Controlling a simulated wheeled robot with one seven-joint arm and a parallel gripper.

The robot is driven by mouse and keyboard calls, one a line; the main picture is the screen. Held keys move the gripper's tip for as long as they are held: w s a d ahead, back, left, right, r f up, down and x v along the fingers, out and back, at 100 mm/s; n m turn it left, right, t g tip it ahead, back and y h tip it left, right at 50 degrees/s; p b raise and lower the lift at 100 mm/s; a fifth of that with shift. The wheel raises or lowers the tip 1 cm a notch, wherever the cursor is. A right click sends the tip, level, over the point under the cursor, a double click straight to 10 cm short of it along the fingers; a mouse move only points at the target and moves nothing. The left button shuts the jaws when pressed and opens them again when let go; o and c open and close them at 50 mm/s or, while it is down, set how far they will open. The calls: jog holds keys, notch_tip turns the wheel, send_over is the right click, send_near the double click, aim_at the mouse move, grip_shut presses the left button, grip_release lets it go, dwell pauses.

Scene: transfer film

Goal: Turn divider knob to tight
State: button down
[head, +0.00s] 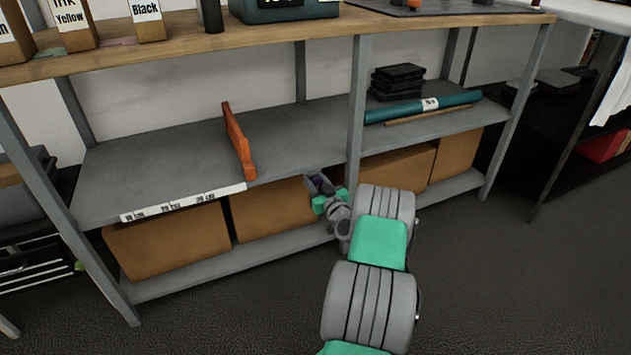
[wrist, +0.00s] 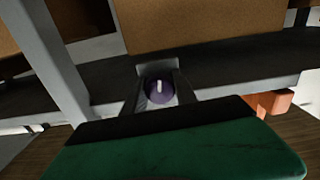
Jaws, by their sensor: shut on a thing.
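The divider knob is a round dark purple knob (wrist: 160,93) with a white pointer mark, seen near the middle of the wrist view. It sits on a small grey plate. My gripper (wrist: 160,98) has a finger on each side of it and is shut on it. In the head view my gripper (head: 319,188) is at the front edge of the middle shelf, beside the grey upright, and a bit of purple shows between its fingers. An orange divider (head: 238,142) stands on the shelf to the left. The knob's tight and loose markings cannot be read.
The grey middle shelf (head: 285,135) is mostly bare, with a white label strip (head: 183,202) on its front edge. Cardboard boxes (head: 168,240) fill the shelf below. A teal roll (head: 420,107) and black stacked items (head: 397,82) lie right of the upright (head: 357,110).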

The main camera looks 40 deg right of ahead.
jog(key=shift+m, duration=2.1)
jog(key=c, duration=1)
grip_release()
jog(key=shift+o, duration=0.2)
jog(key=p+v, duration=0.2)
jog(key=v, duration=0.5)
jog(key=shift+s, duration=0.4)
